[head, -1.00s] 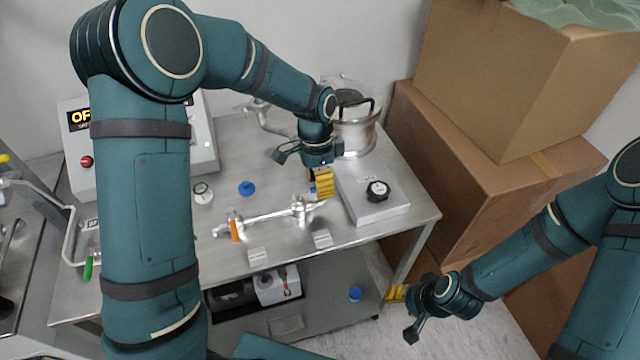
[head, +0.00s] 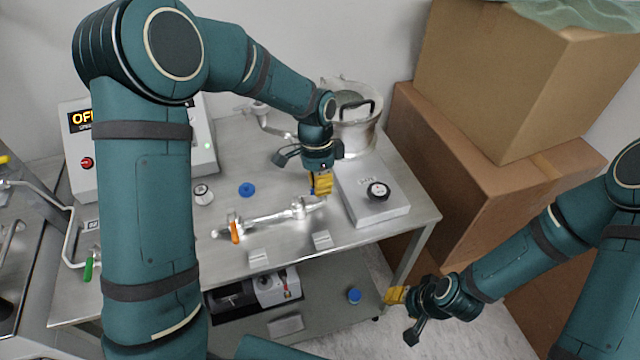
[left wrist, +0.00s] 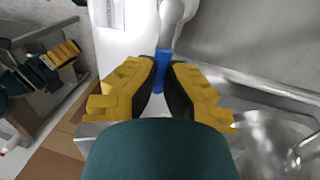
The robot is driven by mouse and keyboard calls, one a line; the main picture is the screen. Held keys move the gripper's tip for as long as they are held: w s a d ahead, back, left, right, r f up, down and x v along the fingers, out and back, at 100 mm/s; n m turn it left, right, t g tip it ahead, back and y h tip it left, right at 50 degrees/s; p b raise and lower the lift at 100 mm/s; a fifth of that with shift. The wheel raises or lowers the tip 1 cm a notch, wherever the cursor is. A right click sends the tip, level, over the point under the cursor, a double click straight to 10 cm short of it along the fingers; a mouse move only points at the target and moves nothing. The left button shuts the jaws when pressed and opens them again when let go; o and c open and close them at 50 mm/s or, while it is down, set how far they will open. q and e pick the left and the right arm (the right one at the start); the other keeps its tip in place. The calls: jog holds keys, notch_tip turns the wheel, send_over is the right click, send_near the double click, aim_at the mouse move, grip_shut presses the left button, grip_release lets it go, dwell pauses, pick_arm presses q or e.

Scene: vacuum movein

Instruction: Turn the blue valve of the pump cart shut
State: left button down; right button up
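The blue valve handle (left wrist: 163,65) sits between the fingertips of my left gripper (left wrist: 164,75) in the left wrist view. The dark inner pads lie close on both sides of it, and the gripper appears shut on it. In the head view my left gripper (head: 321,185) is over the right end of a metal pipe (head: 270,216) on the pump cart (head: 225,250); the fingers hide most of the handle. An orange valve handle (head: 235,231) is at the pipe's left part. My right gripper (head: 404,314) is open and empty, right of the cart.
A grey box with a black knob (head: 378,191) and a metal pot (head: 356,135) stand close to my left gripper. A blue cap (head: 246,189) lies on the top. Cardboard boxes (head: 480,170) stand at right. A controller (head: 80,170) reads OFF at left.

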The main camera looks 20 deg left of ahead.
pick_arm(q)
jog(key=shift+s+d+f, duration=0.1)
jog(key=shift+s+f, duration=0.05)
jog(key=shift+s, duration=0.05)
jog(key=m, duration=0.2)
jog(key=s+m+p, duration=0.1)
jog(key=s+d+m+y, duration=0.1)
jog(key=m, duration=0.1)
jog(key=shift+s+m+g, duration=0.25)
jog(key=shift+m+g, duration=0.05)
jog(key=s+m+p, duration=0.1)
jog(key=m, duration=0.2)
jog(key=shift+s+m+y+p, duration=0.3)
jog(key=shift+s+p, duration=0.05)
jog(key=s+m+p, duration=0.1)
jog(key=m, duration=0.1)
jog(key=s+a+m+y, duration=0.1)
jog(key=m, duration=0.1)
jog(key=shift+m+p, duration=0.3)
jog(key=shift+p, duration=0.05)
jog(key=shift+s+a+m+t+y+p, duration=0.1)
jog(key=shift+s+a+m+t+p, duration=0.15)
jog(key=shift+m, duration=0.45)
jog(key=shift+s+a+m+t+y+p, duration=0.15)
jog(key=shift+s+m+p, duration=0.15)
jog(key=shift+m, duration=0.4)
jog(key=shift+s+a+m+t+y+p, duration=0.1)
jog(key=shift+s+a+m+p, duration=0.15)
jog(key=shift+m, duration=0.45)
jog(key=shift+f, duration=0.1)
